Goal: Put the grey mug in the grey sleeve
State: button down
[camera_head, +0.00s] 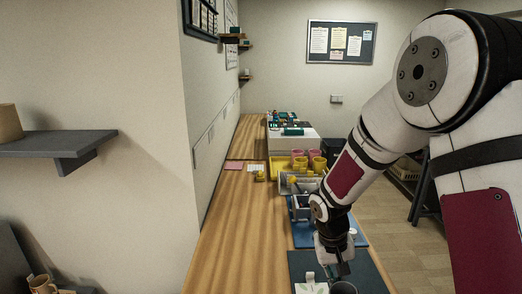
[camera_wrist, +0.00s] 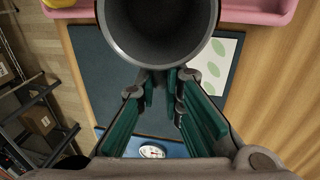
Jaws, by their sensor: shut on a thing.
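The grey mug (camera_wrist: 160,53) fills the top middle of the wrist view, its round open mouth facing the camera. My gripper (camera_wrist: 162,80) has green-padded fingers that close in at the mug's near side; what part they grip is mostly hidden. In the head view my gripper (camera_head: 340,266) points down over the dark mat at the bottom, with the dark grey mug (camera_head: 343,288) just below it, cut by the picture edge. I cannot make out the grey sleeve for certain in either view.
A dark mat (camera_wrist: 92,75) lies below, with a leaf-printed card (camera_wrist: 225,60) on it. A pink tray (camera_wrist: 255,8) borders it. A blue mat (camera_head: 304,237) carries equipment, and a yellow tray (camera_head: 280,171) with cups stands farther back.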

aim_at(354, 293)
notch_tip(354, 293, up, 4)
jog(key=shift+r+p, duration=0.1)
jog(key=shift+p, duration=0.6)
notch_tip(354, 293, down, 7)
jog(key=b, duration=0.2)
jog(key=shift+b, duration=0.35)
jog(key=shift+s+d+r+y+p, duration=0.25)
jog(key=shift+s+d+y, duration=0.1)
jog(key=shift+s+d, duration=0.25)
jog(key=shift+s+d+r+y+p, duration=0.25)
jog(key=shift+s+d+y, duration=0.2)
jog(key=shift+d, duration=0.2)
jog(key=shift+s+d+r+y+p, duration=0.15)
jog(key=shift+s+d+y+p, duration=0.15)
jog(key=shift+s+d, duration=0.3)
jog(key=w, duration=0.5)
jog(key=w+f, duration=0.1)
jog(key=w, duration=0.4)
jog(key=w+d, duration=0.1)
jog(key=w, duration=0.4)
jog(key=shift+w+f, duration=0.25)
jog(key=shift+w, duration=0.15)
jog(key=shift+f, duration=1.75)
jog(key=shift+f, duration=0.15)
jog(key=c, duration=1.7)
grip_release()
